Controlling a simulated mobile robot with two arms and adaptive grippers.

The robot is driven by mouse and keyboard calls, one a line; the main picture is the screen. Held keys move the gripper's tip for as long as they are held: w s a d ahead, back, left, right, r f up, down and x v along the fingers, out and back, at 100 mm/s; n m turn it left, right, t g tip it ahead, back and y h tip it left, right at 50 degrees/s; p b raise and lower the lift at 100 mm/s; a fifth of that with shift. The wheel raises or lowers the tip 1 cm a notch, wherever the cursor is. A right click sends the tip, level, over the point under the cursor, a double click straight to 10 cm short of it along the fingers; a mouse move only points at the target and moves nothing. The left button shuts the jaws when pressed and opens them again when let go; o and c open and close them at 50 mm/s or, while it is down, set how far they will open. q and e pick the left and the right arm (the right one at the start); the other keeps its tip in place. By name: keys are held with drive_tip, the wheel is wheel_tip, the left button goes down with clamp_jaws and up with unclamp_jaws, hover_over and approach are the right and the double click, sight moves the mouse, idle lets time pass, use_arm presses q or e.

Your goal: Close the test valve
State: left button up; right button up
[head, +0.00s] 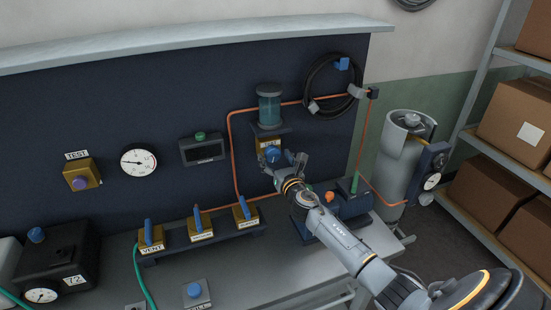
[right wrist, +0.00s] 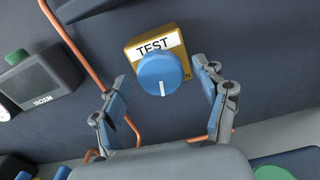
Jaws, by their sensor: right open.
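A gold valve block with a TEST label (right wrist: 172,44) and a round blue knob (right wrist: 160,74) is on the dark panel in the right wrist view. A white line on the knob points down in that view. In the head view this blue knob (head: 272,154) sits below the glass cylinder. My right gripper (head: 285,163) is close in front of it. In the right wrist view its open fingers (right wrist: 160,76) stand on either side of the knob, with gaps visible; contact cannot be told. My left gripper is not in view.
A second TEST sign (head: 77,155) with a purple button (head: 80,183) is on the panel's left. Several blue-handled valves (head: 201,228) stand below. An orange pipe (head: 231,150) and a glass cylinder (head: 269,106) are near my gripper. A pump (head: 350,201) sits below right.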

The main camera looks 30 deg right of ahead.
drive_tip(key=c, duration=1.2)
drive_tip(key=shift+o, duration=0.3)
drive_tip(key=shift+m, duration=0.3)
